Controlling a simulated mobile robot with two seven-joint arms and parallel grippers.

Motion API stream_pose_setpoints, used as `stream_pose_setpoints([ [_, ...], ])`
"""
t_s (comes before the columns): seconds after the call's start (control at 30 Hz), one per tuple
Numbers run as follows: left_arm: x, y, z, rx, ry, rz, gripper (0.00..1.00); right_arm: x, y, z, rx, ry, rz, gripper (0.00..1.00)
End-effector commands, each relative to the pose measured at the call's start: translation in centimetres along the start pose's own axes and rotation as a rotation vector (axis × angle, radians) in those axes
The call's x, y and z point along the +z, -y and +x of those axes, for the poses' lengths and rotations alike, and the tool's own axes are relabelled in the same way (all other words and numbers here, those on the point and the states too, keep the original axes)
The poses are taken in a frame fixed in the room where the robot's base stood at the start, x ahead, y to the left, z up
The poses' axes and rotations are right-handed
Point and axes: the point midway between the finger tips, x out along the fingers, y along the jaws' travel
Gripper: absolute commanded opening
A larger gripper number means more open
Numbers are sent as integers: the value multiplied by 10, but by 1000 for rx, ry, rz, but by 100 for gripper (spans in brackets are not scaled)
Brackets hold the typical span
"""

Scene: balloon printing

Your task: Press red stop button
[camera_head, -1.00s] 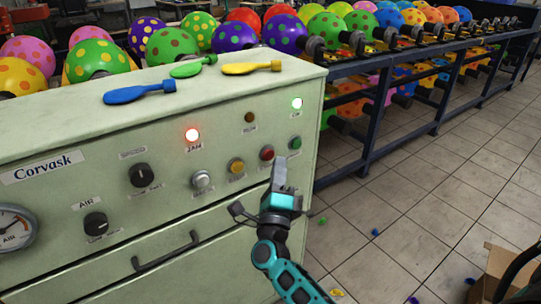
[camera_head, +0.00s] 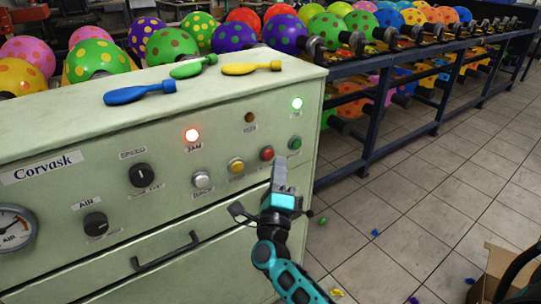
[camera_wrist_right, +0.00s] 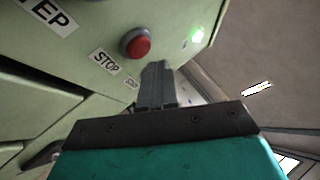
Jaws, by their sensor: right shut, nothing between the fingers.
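The red stop button (camera_head: 267,153) is on the front panel of the pale green machine (camera_head: 110,180), between a yellow and a green button. In the right wrist view the red button (camera_wrist_right: 138,46) stands out in a grey ring above its STOP label (camera_wrist_right: 106,61). My right gripper (camera_head: 280,163) is shut and empty, pointing up just below and to the right of the red button. Its fingertips (camera_wrist_right: 157,66) show just below and right of the button in the right wrist view, seemingly apart from it. My left gripper is not in view.
A yellow button (camera_head: 236,166), a silver button (camera_head: 202,180) and a green button (camera_head: 295,143) sit nearby. A red JAM lamp (camera_head: 192,135) and a green lamp (camera_head: 297,104) glow. A drawer handle (camera_head: 165,251) juts out below. Uninflated balloons lie on the machine's top.

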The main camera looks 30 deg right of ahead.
Motion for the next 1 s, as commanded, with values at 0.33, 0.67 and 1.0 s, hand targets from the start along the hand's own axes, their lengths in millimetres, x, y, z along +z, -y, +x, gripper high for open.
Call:
stream_pose_setpoints([
  [0.33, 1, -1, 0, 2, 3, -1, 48, 0, 0, 0, 0, 0, 0, 0],
  [0.67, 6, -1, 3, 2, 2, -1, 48, 4, -5, 5, 0, 0, 0, 0],
  [1.0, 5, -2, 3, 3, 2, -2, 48, 5, -5, 6, 0, 0, 0, 0],
])
